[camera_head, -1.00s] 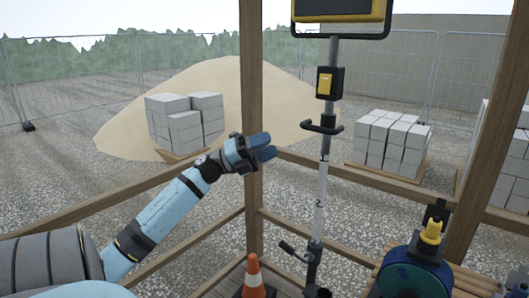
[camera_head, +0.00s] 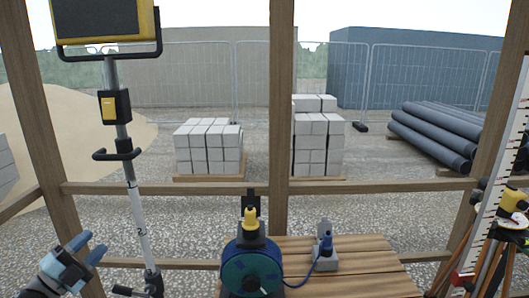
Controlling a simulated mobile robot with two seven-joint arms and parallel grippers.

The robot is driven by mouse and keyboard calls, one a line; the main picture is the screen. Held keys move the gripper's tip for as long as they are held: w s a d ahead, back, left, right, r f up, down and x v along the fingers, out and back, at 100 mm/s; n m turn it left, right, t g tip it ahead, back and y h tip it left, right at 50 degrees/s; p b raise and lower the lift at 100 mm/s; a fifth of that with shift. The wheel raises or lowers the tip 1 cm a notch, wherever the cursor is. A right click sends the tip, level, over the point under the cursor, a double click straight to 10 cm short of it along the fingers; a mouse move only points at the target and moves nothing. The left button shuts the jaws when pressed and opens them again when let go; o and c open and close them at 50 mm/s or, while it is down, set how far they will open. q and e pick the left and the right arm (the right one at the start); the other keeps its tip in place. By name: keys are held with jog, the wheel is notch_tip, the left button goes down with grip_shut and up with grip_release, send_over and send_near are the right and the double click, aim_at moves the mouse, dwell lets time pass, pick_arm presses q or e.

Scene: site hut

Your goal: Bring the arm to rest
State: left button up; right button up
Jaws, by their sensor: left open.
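My left gripper (camera_head: 87,248) is at the lower left of the head view. Its two blue fingers are apart, with nothing visible between them, and they point up and to the right. It is left of the grey pole of the floodlight stand (camera_head: 137,222), and a gap shows between them in the picture. Only the end of my left arm shows; the rest is outside the frame. My right gripper is not in view.
A slatted wooden bench (camera_head: 345,268) at the front bears a cable reel (camera_head: 252,270) and a blue plug-and-socket unit (camera_head: 324,252). Timber posts and rails (camera_head: 281,110) frame the opening. A yellow instrument on a tripod (camera_head: 507,207) stands at the right beside a graduated staff (camera_head: 493,170).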

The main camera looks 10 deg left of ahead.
pick_arm(q)
jog(key=s+d+f+n+g+y+p, duration=0.1)
jog(key=s+d+f+n+g+y, duration=0.15)
jog(key=d+f+n, duration=0.65)
jog(key=s+d+f+n+g+y, duration=0.25)
jog(key=s+d+f, duration=0.2)
jog(key=f, duration=0.85)
jog(key=s+d+f+n+g, duration=0.1)
jog(key=s+d+f, duration=0.2)
jog(key=d, duration=0.2)
jog(key=s+d+f+n+g, duration=0.2)
jog(key=s+d+f, duration=0.1)
jog(key=d, duration=0.3)
jog(key=s+d+f+n+g+p, duration=0.1)
jog(key=s+d+f+n, duration=0.1)
jog(key=s+d, duration=0.3)
jog(key=shift+d+f+g+h, duration=0.3)
jog(key=shift+d+f+g, duration=0.1)
jog(key=shift+d+f, duration=0.3)
jog(key=shift+a, duration=0.1)
jog(key=shift+a, duration=0.1)
